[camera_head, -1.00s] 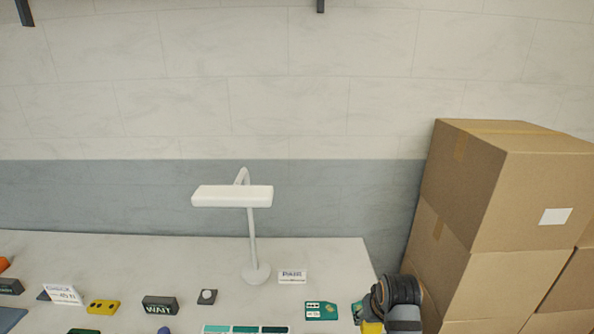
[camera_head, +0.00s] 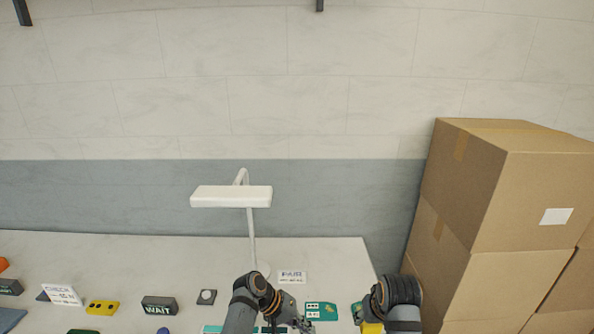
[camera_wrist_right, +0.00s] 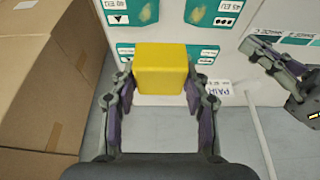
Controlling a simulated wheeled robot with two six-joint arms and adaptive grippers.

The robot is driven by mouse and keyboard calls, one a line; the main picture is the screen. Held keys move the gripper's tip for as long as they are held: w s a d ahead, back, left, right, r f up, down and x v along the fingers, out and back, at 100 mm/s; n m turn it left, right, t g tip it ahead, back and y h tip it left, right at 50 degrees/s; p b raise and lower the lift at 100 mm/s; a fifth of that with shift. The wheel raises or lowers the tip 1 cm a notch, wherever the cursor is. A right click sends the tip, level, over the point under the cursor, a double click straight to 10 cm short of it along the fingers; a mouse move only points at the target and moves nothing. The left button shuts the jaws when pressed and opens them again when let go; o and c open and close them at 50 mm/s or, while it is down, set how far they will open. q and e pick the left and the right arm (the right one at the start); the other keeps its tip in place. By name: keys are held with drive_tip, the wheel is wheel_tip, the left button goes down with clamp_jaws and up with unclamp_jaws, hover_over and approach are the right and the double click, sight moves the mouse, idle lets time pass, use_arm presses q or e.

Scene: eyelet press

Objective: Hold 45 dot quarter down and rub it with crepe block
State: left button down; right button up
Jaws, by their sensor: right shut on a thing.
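My right gripper (camera_wrist_right: 158,92) is shut on a yellow block (camera_wrist_right: 162,68), probably the crepe block, in the right wrist view. The block's yellow also shows in the head view (camera_head: 371,328). Teal quarter pieces lie beyond the block on the pale table. One marked 45 EU with several dots (camera_wrist_right: 231,22) is at the top right; one marked 45 EU with a triangle (camera_wrist_right: 118,6) is at the top left. Two lower pieces are partly covered by block and fingers. My left gripper (camera_head: 305,326) is near the teal piece (camera_head: 321,311), fingers apart and empty; it also shows in the wrist view (camera_wrist_right: 257,39).
A white PAIR sign (camera_head: 292,277) and a lamp (camera_head: 232,196) stand behind my left arm. Cardboard boxes (camera_head: 500,190) are stacked at the right. A WAIT block (camera_head: 160,305), a CHECK sign (camera_head: 62,294) and a yellow piece (camera_head: 103,307) lie to the left.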

use_arm(q)
drive_tip(key=shift+r, duration=0.1)
use_arm(e)
drive_tip(key=shift+s, duration=0.1)
